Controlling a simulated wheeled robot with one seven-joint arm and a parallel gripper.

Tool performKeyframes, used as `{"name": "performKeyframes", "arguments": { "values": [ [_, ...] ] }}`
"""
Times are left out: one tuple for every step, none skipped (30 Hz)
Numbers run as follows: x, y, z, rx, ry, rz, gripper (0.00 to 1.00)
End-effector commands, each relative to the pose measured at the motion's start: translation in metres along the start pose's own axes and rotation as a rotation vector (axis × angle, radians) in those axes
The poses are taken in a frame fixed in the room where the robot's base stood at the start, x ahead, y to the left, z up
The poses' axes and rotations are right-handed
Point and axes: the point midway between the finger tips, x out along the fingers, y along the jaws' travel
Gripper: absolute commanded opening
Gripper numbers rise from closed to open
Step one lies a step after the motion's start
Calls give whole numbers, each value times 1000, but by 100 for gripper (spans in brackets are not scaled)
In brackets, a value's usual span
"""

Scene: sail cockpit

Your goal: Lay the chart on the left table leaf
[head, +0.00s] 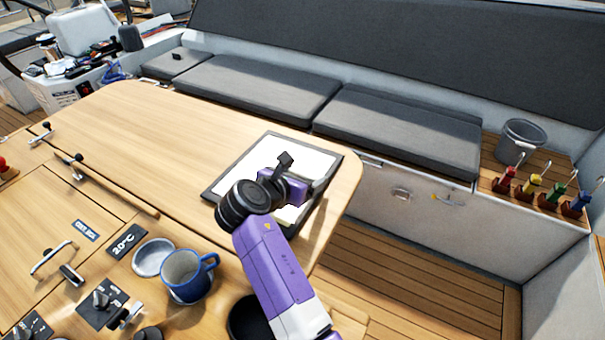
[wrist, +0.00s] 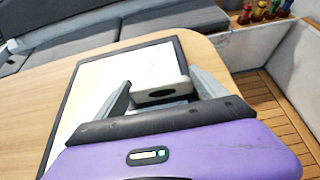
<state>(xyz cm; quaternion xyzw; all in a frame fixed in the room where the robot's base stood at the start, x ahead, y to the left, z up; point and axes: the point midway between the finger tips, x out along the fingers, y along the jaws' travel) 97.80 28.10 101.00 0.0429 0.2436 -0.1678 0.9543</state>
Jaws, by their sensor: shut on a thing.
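The chart (head: 265,150) is a white sheet with a dark border, and it appears flat at the right end of the wooden table leaf (head: 165,135). I cannot tell whether it touches the leaf all over. In the wrist view the chart (wrist: 105,85) fills the middle, and the leaf (wrist: 45,85) shows to its left. My gripper (head: 287,180) is over the chart's near right part. In the wrist view its two fingers (wrist: 163,92) are on either side of a pale block with a dark slot, shut on it. The arm hides part of the chart.
A blue mug (head: 185,275) and a round dish (head: 153,257) are at the near side. Grey cushions (head: 260,90) line the far bench. A bucket (head: 520,140) and coloured-handled items (head: 530,185) stand at right. The leaf's left part is clear.

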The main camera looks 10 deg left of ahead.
Motion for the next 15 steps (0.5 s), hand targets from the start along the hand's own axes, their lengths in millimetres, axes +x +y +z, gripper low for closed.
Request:
{"name": "performKeyframes", "arguments": {
  "values": [
    [0,0,0,1,-1,0,29],
    [1,0,-1,1,-1,0,29],
    [2,0,-3,0,0,-1,84],
    [1,0,-2,0,0,0,89],
    [1,0,-2,0,0,0,95],
    [1,0,-2,0,0,0,100],
    [1,0,-2,0,0,0,100],
    [1,0,-2,0,0,0,100],
    [1,0,-2,0,0,0,100],
    [1,0,-2,0,0,0,100],
    [1,0,-2,0,0,0,100],
    [1,0,-2,0,0,0,100],
    [1,0,-2,0,0,0,100],
    [0,0,-1,1,0,0,100],
    [-1,0,1,1,0,1,100]
  ]
}}
